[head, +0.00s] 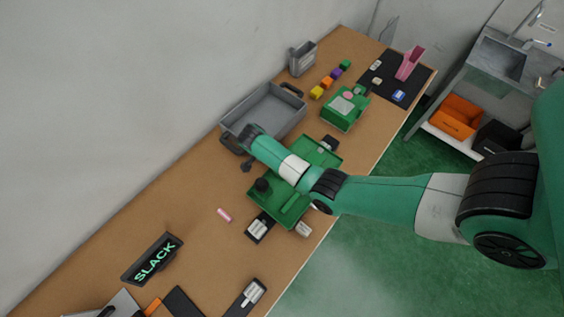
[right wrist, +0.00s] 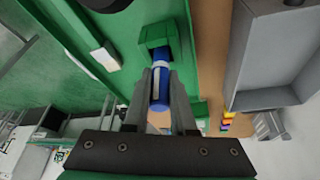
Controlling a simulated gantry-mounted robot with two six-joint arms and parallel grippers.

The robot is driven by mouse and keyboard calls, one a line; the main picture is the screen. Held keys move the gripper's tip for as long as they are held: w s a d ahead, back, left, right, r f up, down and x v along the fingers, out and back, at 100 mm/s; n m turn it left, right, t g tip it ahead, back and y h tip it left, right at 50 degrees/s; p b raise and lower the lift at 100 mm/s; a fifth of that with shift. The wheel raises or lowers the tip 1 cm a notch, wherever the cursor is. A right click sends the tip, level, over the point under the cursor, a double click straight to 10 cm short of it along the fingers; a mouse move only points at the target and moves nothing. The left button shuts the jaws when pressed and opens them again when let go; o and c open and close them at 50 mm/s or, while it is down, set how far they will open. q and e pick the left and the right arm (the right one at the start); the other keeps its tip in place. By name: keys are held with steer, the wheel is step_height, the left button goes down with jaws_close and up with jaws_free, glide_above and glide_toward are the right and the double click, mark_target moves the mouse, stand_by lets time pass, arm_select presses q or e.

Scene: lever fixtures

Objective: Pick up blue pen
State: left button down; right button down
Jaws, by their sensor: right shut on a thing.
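In the right wrist view, the blue pen (right wrist: 158,92) is a thick blue cylinder with a pale band. My right gripper (right wrist: 161,80) is shut on it, with one finger on each side. The pen's far end is at a green holder (right wrist: 157,34) on the green board; I cannot tell whether it is still seated there. In the head view, my right gripper (head: 247,166) is over the left edge of the green board (head: 291,212), and the pen cannot be made out. My left gripper is not in view.
A grey bin (head: 263,113) stands just behind the board, close to my gripper. A green box fixture (head: 345,112) and small coloured cubes (head: 327,82) are farther back. A pink cylinder (head: 224,215) and SLACK sign (head: 153,259) lie at the front left.

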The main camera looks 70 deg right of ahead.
steer(key=s+a+r+p, duration=0.3)
steer(key=a+r+p, duration=0.1)
steer(key=r+p, duration=0.5)
steer(key=s+a+r+p, duration=0.3)
steer(key=a+p, duration=0.3)
steer(key=a, duration=0.2)
steer(key=shift+s+r, duration=0.35)
steer(key=shift+s, duration=0.35)
